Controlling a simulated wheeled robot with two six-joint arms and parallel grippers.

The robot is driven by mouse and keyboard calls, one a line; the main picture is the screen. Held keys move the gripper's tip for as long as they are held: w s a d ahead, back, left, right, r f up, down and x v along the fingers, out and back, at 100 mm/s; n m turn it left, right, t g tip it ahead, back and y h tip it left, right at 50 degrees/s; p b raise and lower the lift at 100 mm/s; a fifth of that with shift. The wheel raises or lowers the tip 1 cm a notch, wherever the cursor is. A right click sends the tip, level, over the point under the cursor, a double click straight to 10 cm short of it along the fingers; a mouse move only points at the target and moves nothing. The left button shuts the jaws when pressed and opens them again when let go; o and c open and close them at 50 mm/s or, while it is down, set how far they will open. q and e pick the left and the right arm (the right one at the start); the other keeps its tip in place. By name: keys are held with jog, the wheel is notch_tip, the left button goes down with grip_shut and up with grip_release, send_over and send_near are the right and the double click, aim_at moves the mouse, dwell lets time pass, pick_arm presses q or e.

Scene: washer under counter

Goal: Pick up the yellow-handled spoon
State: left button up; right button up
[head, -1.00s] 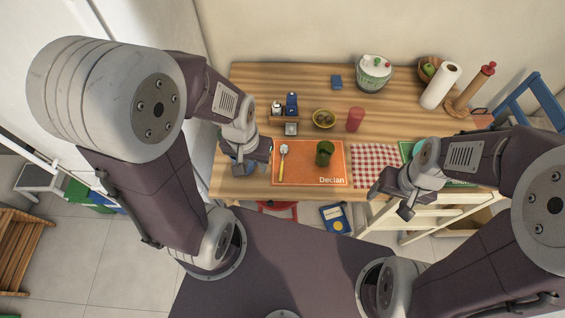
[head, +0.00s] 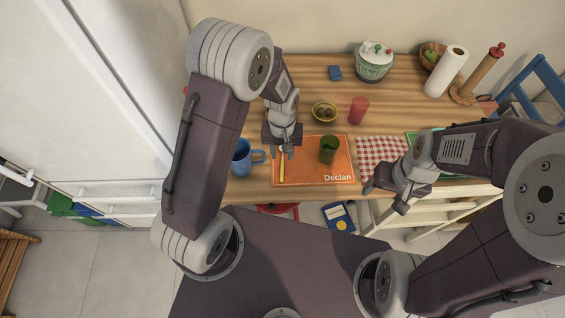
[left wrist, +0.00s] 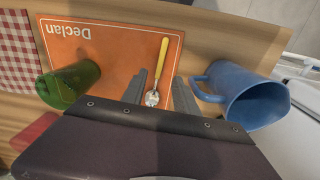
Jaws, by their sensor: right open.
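The yellow-handled spoon lies on the orange placemat labelled "Declan" (head: 335,165). Its yellow handle (head: 282,171) shows in the head view; its bowl is hidden there by my left gripper (head: 283,153). In the left wrist view the whole spoon (left wrist: 162,58) shows, with its metal bowl near the jaws. My left gripper (left wrist: 160,77) is open, its fingers on either side of the spoon in that view; the height above the mat is hard to tell. My right gripper (head: 384,199) is open and empty in front of the table's edge.
A blue mug (head: 241,158) stands left of the placemat, and a green cup (head: 328,149) stands on it. Behind are a yellow bowl (head: 324,111) and a red cup (head: 358,110). A checked cloth (head: 380,155) lies to the right.

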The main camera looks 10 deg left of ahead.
aim_at(282, 165)
pick_arm(q)
jog(key=f, duration=0.1)
jog(key=w+f, duration=0.1)
jog(key=shift+a+f, duration=0.25)
jog(key=shift+f, duration=0.05)
jog(key=f, duration=0.4)
jog(key=shift+s+d+f, duration=0.2)
jog(key=shift+s+f, duration=0.05)
jog(key=shift+f, duration=0.05)
jog(key=shift+w+f, duration=0.1)
jog(key=shift+f, duration=0.05)
grip_shut()
